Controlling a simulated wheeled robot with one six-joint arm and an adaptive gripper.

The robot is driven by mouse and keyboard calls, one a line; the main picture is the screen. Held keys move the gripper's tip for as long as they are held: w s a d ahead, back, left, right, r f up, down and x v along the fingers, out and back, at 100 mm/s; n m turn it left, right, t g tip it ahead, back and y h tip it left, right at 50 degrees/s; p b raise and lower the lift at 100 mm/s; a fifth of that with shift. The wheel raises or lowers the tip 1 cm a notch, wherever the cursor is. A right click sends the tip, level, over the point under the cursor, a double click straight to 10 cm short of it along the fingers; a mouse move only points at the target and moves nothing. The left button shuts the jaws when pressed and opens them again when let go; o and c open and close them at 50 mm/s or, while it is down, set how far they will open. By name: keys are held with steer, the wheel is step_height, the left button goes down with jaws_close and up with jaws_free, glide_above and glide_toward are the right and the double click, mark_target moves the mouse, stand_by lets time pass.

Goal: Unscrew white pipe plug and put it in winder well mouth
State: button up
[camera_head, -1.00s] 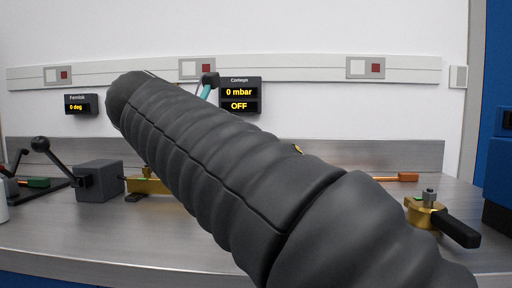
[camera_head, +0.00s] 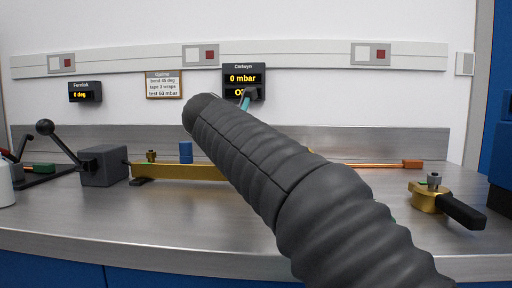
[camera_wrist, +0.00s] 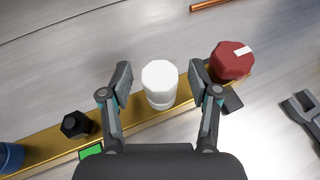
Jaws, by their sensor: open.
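The white pipe plug (camera_wrist: 160,84) stands on a brass bar (camera_wrist: 125,119) in the wrist view. My gripper (camera_wrist: 161,78) is open, with one finger on each side of the plug. A gap shows between each finger and the plug. In the head view my dark sleeved arm covers the plug and most of my gripper; the left part of the brass bar (camera_head: 200,173) shows behind the arm. I cannot make out the winder well mouth for certain in either view.
A red knob (camera_wrist: 232,60) with a white mark sits close to the right finger. A black hex fitting (camera_wrist: 77,124) and a blue cap (camera_wrist: 10,157) are to the left. A grey box with a black lever (camera_head: 103,166) and a brass valve (camera_head: 428,197) stand on the bench.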

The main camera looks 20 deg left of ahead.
steer(key=shift+w, duration=0.1)
jaws_close()
steer(key=c, duration=0.9)
jaws_free()
jaws_close()
steer(key=shift+d, duration=0.1)
steer(key=shift+d+n+y, duration=0.1)
steer(key=shift+n+y, duration=0.7)
steer(key=shift+y, duration=0.1)
steer(key=shift+r+n+y+p, duration=0.15)
steer(key=shift+n+y+p, duration=0.35)
steer(key=shift+n+y, duration=0.45)
steer(key=n+y+p, duration=0.3)
steer(key=p, duration=0.1)
steer(key=shift+g+y, duration=0.25)
steer(key=shift+g, duration=0.15)
